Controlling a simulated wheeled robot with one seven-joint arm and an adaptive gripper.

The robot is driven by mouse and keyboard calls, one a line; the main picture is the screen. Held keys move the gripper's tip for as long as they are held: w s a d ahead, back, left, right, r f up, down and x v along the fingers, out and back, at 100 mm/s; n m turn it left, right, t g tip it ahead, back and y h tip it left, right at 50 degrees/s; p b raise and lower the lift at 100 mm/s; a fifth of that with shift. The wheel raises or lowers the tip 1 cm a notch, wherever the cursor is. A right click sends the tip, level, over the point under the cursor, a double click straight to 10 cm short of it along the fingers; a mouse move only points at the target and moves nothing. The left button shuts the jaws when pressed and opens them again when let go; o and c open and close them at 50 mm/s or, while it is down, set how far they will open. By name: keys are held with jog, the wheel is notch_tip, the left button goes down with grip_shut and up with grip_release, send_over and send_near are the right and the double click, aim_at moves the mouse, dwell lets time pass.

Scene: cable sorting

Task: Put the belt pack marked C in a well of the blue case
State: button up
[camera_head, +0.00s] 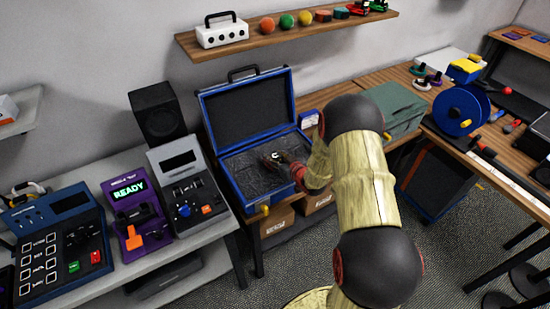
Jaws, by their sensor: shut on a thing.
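The blue case (236,187) stands open on the bench, its lid (247,108) upright at the back and dark grey foam inside. My gripper (274,161) is over the right part of the foam, reaching in from the right. It is shut on a small dark thing with a pale mark, which looks like the belt pack (276,156). The letter on it is too small to read. I cannot tell whether it touches the foam or hangs above it. The wells are hard to make out, and my arm hides the case's right front corner.
A wooden shelf (286,37) hangs above the lid. A green case (394,105) is on the right bench.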

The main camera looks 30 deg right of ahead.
jog(key=shift+f, duration=0.15)
jog(key=o, duration=1.2)
jog(key=shift+o, duration=0.3)
